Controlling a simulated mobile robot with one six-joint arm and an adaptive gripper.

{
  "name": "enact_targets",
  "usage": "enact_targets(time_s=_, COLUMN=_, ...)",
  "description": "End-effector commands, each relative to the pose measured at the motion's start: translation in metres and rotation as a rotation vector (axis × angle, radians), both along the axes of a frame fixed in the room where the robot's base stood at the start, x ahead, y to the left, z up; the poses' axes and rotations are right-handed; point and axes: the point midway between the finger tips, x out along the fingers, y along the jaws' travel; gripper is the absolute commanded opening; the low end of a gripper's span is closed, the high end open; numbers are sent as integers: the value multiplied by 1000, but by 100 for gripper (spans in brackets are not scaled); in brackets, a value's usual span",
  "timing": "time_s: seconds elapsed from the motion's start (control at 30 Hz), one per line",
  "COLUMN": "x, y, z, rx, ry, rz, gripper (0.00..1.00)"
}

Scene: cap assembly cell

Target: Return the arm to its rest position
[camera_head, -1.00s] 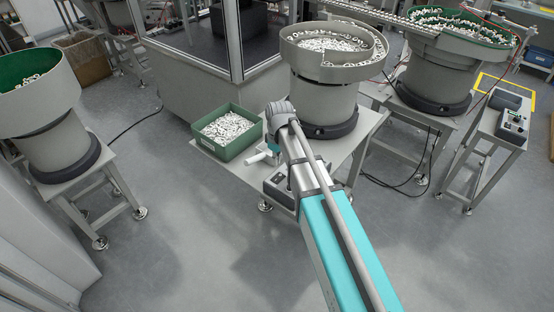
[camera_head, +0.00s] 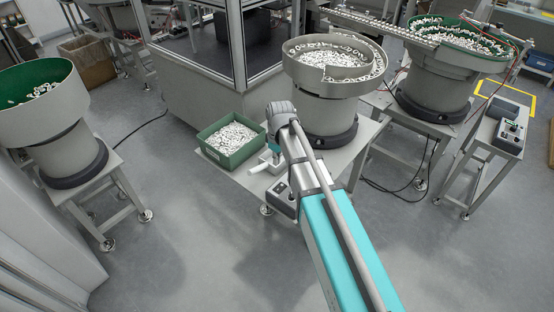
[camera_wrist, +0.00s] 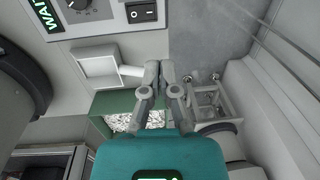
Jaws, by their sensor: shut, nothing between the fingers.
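My gripper (camera_wrist: 160,68) shows in the wrist view with its two grey fingers together and nothing between them. In the head view my arm reaches over a small table; the fingers are too small and partly hidden there to make out. A white scoop-like piece with a short handle (camera_wrist: 98,66) lies just left of the fingertips in the wrist view. The handle end looks close to the fingers, but I cannot tell whether they touch.
A green bin (camera_head: 205,135) of white parts stands on the table (camera_head: 340,160) beside a bowl feeder (camera_head: 325,115). A control box (camera_head: 283,196) sits near the table's front edge, under my arm. Another feeder (camera_head: 60,150) stands left. The floor (camera_head: 190,230) between is clear.

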Motion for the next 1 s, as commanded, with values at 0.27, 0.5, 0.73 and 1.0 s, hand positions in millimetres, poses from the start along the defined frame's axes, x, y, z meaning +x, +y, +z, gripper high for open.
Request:
enact_targets(time_s=0.27, x=0, y=0, z=1, rx=0, ry=0, rz=0, gripper=0)
enact_targets(time_s=0.5, x=0, y=0, z=1, rx=0, ry=0, rz=0, gripper=0)
enact_targets(time_s=0.73, x=-8, y=-12, z=1, rx=-5, ry=-1, rz=-44, gripper=0)
enact_targets(time_s=1.0, x=-54, y=-77, z=0, rx=-32, ry=-11, rz=-323, gripper=0)
